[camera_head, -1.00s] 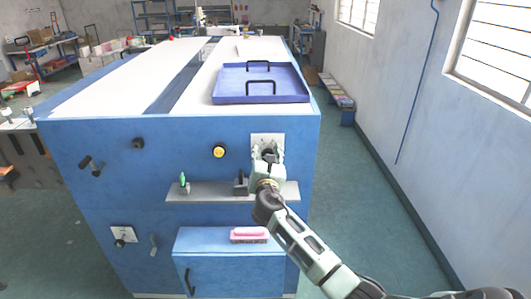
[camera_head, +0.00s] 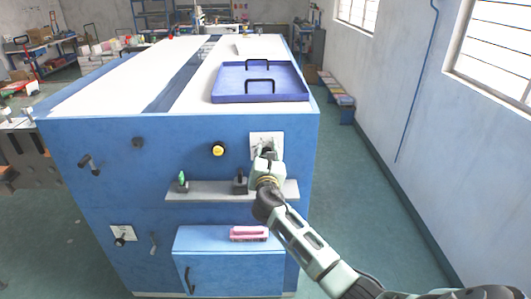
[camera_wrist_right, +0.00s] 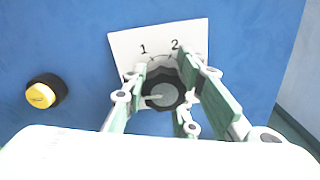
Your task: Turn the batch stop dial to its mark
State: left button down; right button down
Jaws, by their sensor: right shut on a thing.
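The dial (camera_wrist_right: 163,92) is a dark round knob with a grey face on a white plate (camera_wrist_right: 125,45) marked 1 and 2, in the right wrist view. The plate also shows on the blue cabinet front in the head view (camera_head: 257,139), where my gripper mostly hides the dial. My right gripper (camera_wrist_right: 172,88) has its fingers around the dial and is shut on it. A light pointer line on the dial's face points left in the wrist view. In the head view my right gripper (camera_head: 267,157) is at the plate. My left gripper is not in view.
A yellow button (camera_head: 218,149) sits left of the plate. A grey shelf (camera_head: 212,194) below holds a small green-topped item (camera_head: 182,182) and a dark block (camera_head: 240,184). A pink brush (camera_head: 249,233) lies lower on a blue box. A blue tray (camera_head: 260,96) sits on top.

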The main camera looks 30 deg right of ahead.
jog(key=shift+a, duration=0.15)
jog(key=m+b, duration=0.1)
jog(key=m, duration=0.1)
jog(key=shift+m, duration=0.4)
jog(key=m+b, duration=0.2)
jog(key=m, duration=0.1)
jog(key=shift+r+m, duration=0.2)
jog(key=shift+m, duration=0.1)
jog(key=m+b, duration=0.1)
jog(key=m, duration=0.3)
jog(key=shift+r+b, duration=0.2)
jog(key=shift+b, duration=0.15)
jog(key=shift+d+r+m, duration=0.15)
jog(key=shift+d+m, duration=0.05)
jog(key=shift+m, duration=0.4)
jog(key=shift+r, duration=0.1)
jog(key=c, duration=1.5)
grip_release()
jog(key=shift+s+f, duration=0.1)
jog(key=shift+f, duration=0.15)
